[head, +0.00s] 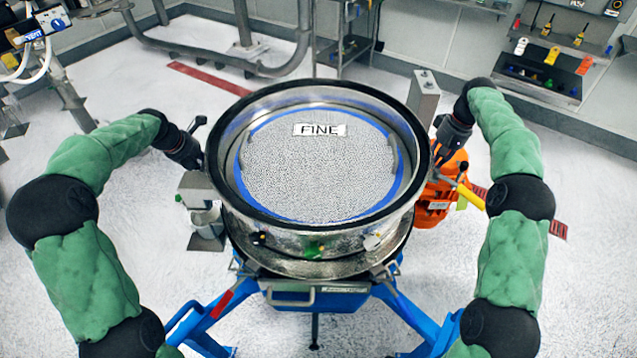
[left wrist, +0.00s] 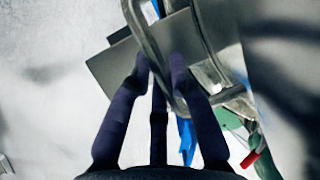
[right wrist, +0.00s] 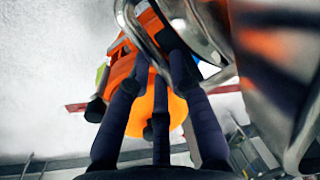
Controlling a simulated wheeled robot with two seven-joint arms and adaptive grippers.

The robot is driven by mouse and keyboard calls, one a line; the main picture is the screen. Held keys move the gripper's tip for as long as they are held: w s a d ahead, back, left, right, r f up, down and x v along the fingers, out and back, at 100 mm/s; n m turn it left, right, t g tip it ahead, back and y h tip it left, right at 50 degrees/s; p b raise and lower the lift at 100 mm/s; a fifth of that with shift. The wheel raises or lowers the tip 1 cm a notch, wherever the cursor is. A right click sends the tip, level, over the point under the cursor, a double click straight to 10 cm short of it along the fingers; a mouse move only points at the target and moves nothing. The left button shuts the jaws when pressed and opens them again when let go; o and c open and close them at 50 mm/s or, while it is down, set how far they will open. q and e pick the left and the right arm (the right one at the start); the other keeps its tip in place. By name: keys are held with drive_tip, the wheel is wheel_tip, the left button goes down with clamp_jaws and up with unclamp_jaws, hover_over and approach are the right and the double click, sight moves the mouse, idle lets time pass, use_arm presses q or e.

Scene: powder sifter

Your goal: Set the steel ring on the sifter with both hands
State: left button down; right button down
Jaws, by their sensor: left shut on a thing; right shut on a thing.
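The steel ring has a black rim (head: 222,125) and a shiny wall, and is roughly level over the sifter (head: 290,268) on its blue frame. Through it I see the mesh screen (head: 318,175) with a blue edge and a "FINE" label. My left gripper (head: 197,160) is shut on the ring's left side handle; the steel handle loop (left wrist: 146,40) passes between its fingers (left wrist: 160,75). My right gripper (head: 437,158) is shut on the right side handle, whose loop (right wrist: 135,30) shows between its fingers (right wrist: 155,65). I cannot tell whether the ring touches the sifter.
An orange motor-like unit (head: 436,200) with a yellow handle is close beside the sifter on the right. A grey box (head: 424,95) stands behind it. Wall shelves (head: 550,65) with tools are at the back right. Steel pipework (head: 230,55) is at the back left.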

use_arm(q)
drive_tip(key=shift+w+f+b, duration=0.1)
drive_tip(key=shift+f+b, duration=0.05)
drive_tip(key=shift+b, duration=0.25)
use_arm(e)
drive_tip(key=shift+w+f, duration=0.1)
drive_tip(key=shift+f, duration=0.05)
use_arm(q)
drive_tip(key=c, duration=1.4)
unclamp_jaws()
drive_tip(key=shift+f, duration=0.3)
use_arm(e)
drive_tip(key=c, duration=1.4)
unclamp_jaws()
drive_tip(key=shift+f, duration=0.3)
use_arm(q)
drive_tip(key=shift+o, duration=1.3)
drive_tip(key=shift+s+r, duration=0.15)
drive_tip(key=shift+s, duration=0.1)
use_arm(e)
drive_tip(key=shift+o, duration=1.4)
drive_tip(key=shift+s+r, duration=0.15)
drive_tip(key=shift+s, duration=0.1)
drive_tip(key=shift+w, duration=0.1)
